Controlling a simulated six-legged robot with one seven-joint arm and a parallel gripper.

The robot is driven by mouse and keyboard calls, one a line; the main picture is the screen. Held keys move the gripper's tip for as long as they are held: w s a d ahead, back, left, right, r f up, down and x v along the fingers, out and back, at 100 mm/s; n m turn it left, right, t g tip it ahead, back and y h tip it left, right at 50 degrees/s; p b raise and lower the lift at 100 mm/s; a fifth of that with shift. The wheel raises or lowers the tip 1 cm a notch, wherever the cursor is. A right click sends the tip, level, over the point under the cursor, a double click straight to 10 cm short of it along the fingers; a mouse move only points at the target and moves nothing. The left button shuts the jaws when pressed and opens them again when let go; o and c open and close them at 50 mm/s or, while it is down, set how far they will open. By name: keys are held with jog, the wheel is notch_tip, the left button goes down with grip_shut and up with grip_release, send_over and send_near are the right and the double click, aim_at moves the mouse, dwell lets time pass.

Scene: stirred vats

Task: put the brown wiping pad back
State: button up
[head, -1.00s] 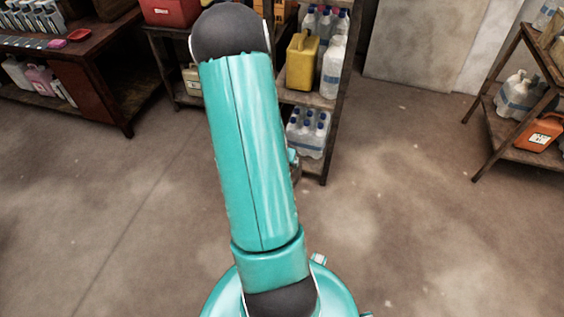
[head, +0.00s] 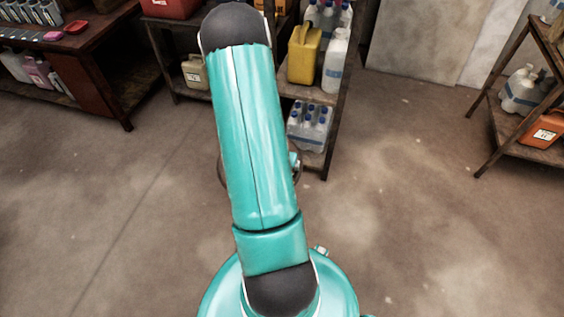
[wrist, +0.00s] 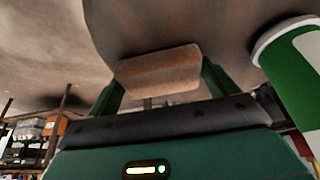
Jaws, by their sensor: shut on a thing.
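The brown wiping pad (wrist: 158,72) shows in the wrist view as a light brown block. My gripper (wrist: 160,80) is shut on it, with a dark green finger at each end of the pad. The pad is held clear of the shelves that show in the background. In the head view my teal arm hides the gripper, and the pad cannot be seen there.
A shelf rack with a yellow jug (head: 304,54) and bottle packs (head: 309,127) stands ahead. A dark table (head: 100,62) with small items is at the left. A rack with an orange canister (head: 541,130) is at the right. The floor between is open.

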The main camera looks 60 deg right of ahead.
jog(key=o, duration=0.9)
jog(key=shift+f, duration=0.1)
jog(key=shift+o, duration=0.2)
jog(key=v, duration=1.2)
